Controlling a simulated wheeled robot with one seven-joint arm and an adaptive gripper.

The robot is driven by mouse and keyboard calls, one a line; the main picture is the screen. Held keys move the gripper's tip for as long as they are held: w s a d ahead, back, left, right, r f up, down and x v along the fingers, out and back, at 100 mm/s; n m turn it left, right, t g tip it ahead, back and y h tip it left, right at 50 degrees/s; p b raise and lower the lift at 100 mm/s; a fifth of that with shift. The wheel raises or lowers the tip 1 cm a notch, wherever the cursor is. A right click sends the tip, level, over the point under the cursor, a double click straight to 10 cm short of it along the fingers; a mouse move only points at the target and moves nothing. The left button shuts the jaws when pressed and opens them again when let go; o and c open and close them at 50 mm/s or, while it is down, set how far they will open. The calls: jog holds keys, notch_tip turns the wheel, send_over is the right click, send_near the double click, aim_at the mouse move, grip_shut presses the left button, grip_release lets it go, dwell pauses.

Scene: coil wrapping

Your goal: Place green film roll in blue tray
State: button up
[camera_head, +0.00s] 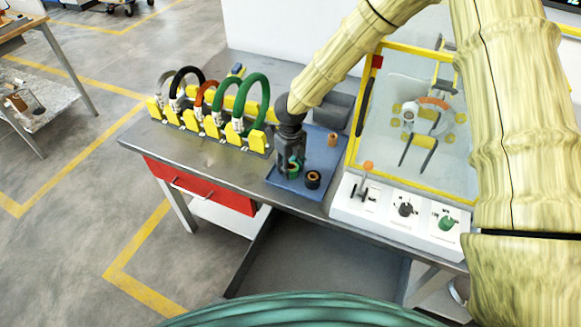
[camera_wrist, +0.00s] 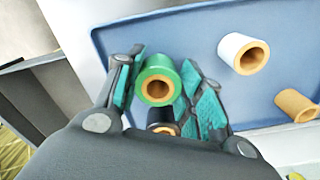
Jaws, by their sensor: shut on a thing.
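The green film roll (camera_wrist: 158,82) sits between the two teal-padded fingers of my gripper (camera_wrist: 165,95) in the wrist view, and my gripper is shut on it. In the head view the green roll (camera_head: 294,170) shows at the fingertips of my gripper (camera_head: 291,170), over the blue tray (camera_head: 285,181). I cannot tell whether the roll touches the tray floor. The tray also fills much of the wrist view (camera_wrist: 200,30).
The tray holds a black roll (camera_head: 313,179), an orange-brown roll (camera_head: 332,139) and a white roll (camera_wrist: 243,54). Coils on yellow stands (camera_head: 210,115) are left of the tray. A yellow-framed machine (camera_head: 352,140) and a white control panel (camera_head: 385,212) are right of it.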

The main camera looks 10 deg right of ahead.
jog(key=shift+f, duration=0.1)
jog(key=o, duration=1)
notch_tip(320, 180, up, 12)
jog(key=shift+r+b, duration=0.1)
jog(key=shift+b, duration=1)
